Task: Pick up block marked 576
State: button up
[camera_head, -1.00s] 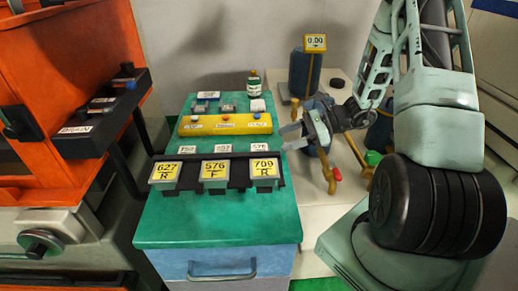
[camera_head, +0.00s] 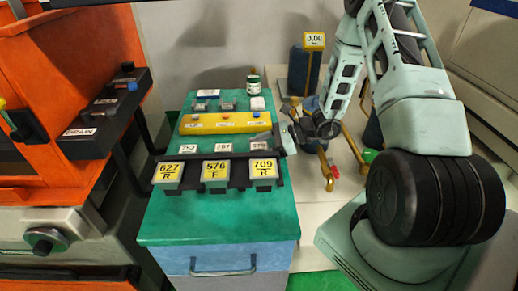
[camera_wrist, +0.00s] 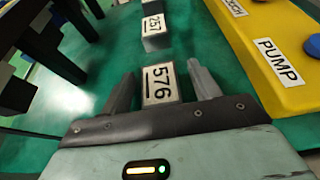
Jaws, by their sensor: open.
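The block marked 576 (camera_wrist: 161,84) is a small block with a white label, standing on the green top. In the wrist view it lies between the two fingers of my gripper (camera_wrist: 163,86), which are apart with gaps at its sides. In the head view the block (camera_head: 259,147) is the right one of a row of three small labelled blocks. My gripper (camera_head: 284,140) is there at its right side, low over the cabinet's right edge. The block's lower part is hidden in the wrist view.
The block marked 257 (camera_wrist: 154,28) stands beyond it in the row. A yellow button panel (camera_head: 225,123) lies behind the row. In front, a black rack (camera_head: 240,174) holds yellow plates, one reading 576 F (camera_head: 215,171). The green top (camera_head: 215,222) is clear in front.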

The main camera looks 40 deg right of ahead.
grip_shut()
jog(key=shift+r, duration=0.1)
